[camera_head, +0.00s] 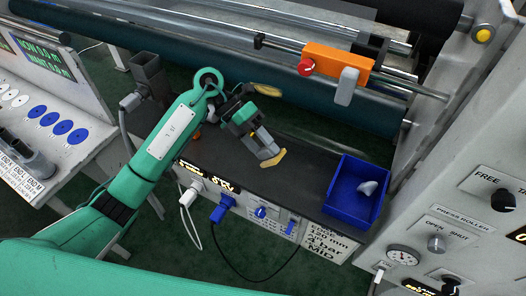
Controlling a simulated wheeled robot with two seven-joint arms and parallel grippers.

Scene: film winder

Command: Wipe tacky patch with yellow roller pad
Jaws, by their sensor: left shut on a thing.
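My left gripper (264,149) reaches in from the left over the dark top of the bench. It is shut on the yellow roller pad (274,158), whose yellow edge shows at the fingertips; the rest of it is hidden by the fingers. A tan-yellow oval patch (267,90) shows beyond the gripper, near the lower edge of the long dark teal roller (320,101). It may be the tacky patch, but I cannot tell for sure. The pad and this oval appear apart. My right gripper is out of view.
A blue bin (330,207) with a pale grey thing (368,188) inside stands at the bench's right end. An orange carriage (337,62) with a red button sits on a rail above the roller. A dark square post (147,70) stands left. A control panel (470,220) borders the right.

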